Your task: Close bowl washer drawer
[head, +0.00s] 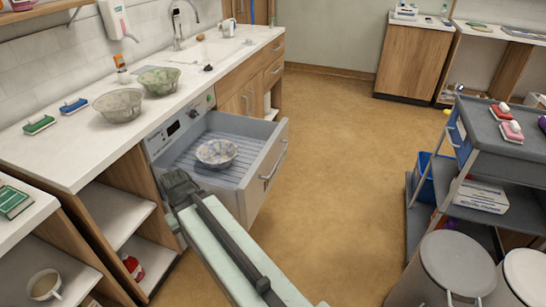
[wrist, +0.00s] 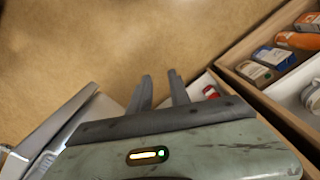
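The bowl washer drawer (head: 279,165) is pulled out from the counter front, with a handle (head: 275,165) on its grey front panel. A patterned bowl (head: 216,153) sits on the ribbed rack inside. My gripper (head: 174,178) is beside the drawer's left side, near the washer body; whether it touches is unclear. In the wrist view my gripper (wrist: 160,76) has its two fingers apart with nothing between them. The drawer's grey edge (wrist: 62,125) shows at the lower left there.
Two bowls (head: 118,104) (head: 158,80) stand on the counter (head: 75,150) above. Open shelves (head: 118,215) are left of my gripper; their contents show at right in the wrist view. A trolley (head: 490,140) and grey bin (head: 445,268) stand right. The floor (head: 335,180) before the drawer is clear.

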